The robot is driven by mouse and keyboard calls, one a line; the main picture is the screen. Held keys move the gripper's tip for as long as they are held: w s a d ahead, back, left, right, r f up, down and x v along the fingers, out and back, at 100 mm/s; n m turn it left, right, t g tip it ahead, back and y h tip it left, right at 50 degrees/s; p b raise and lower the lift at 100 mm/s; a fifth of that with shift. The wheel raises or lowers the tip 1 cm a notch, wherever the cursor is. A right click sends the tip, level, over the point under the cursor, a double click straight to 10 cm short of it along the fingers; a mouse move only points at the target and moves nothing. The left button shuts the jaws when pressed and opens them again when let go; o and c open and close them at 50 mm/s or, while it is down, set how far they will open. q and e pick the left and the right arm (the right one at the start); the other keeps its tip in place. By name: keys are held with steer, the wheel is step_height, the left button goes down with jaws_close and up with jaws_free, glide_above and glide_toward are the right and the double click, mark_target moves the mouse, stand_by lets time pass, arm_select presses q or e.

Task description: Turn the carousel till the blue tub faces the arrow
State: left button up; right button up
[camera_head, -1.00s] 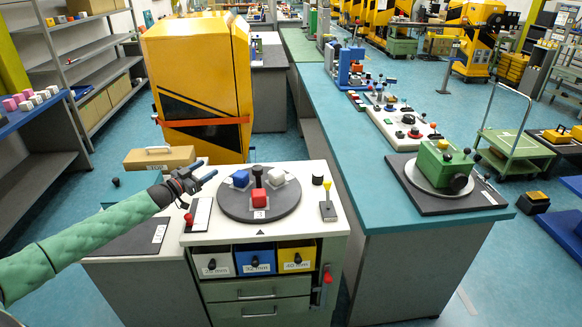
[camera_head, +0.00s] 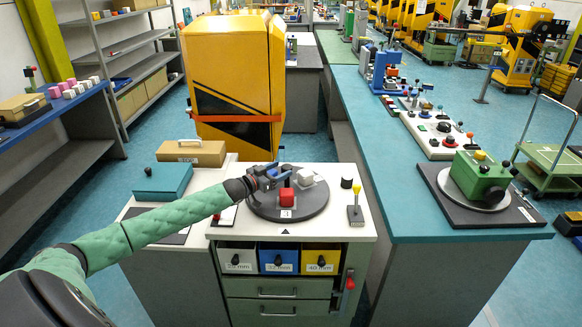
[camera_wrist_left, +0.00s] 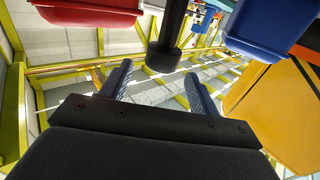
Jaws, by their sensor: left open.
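The dark round carousel (camera_head: 318,207) is on the white cabinet top. Its red tub (camera_head: 287,197) is at the front, above the black arrow (camera_head: 286,232). A white tub (camera_head: 304,177) is at the back right. In the head view my left gripper (camera_head: 278,177) is over the carousel's back left and mostly hides the blue tub. In the left wrist view the red tub (camera_wrist_left: 88,14) is at upper left and the blue tub (camera_wrist_left: 264,28) at upper right. The dark post (camera_wrist_left: 164,57) shows between the open fingers (camera_wrist_left: 160,86); I cannot tell if they touch it. My right gripper is not in view.
A yellow-knobbed lever (camera_head: 356,205) and a black knob (camera_head: 346,183) stand right of the carousel. White, blue and yellow bins (camera_head: 279,260) are below it. A teal box (camera_head: 163,182) and a tan case (camera_head: 192,152) lie to the left. The teal counter (camera_head: 400,200) runs along the right.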

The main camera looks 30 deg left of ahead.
mark_target(291, 165)
arm_select(q)
steer(key=shift+x, duration=0.9)
steer(key=shift+b+x, duration=0.8)
steer(key=shift+x, duration=1.25)
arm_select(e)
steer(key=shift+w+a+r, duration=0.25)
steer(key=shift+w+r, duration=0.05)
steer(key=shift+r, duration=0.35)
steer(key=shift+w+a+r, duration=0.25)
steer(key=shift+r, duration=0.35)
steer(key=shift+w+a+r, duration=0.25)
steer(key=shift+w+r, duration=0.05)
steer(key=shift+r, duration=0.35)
arm_select(q)
steer(key=shift+c, duration=0.2)
jaws_close()
steer(key=shift+w+d, duration=0.1)
steer(key=shift+d, duration=0.05)
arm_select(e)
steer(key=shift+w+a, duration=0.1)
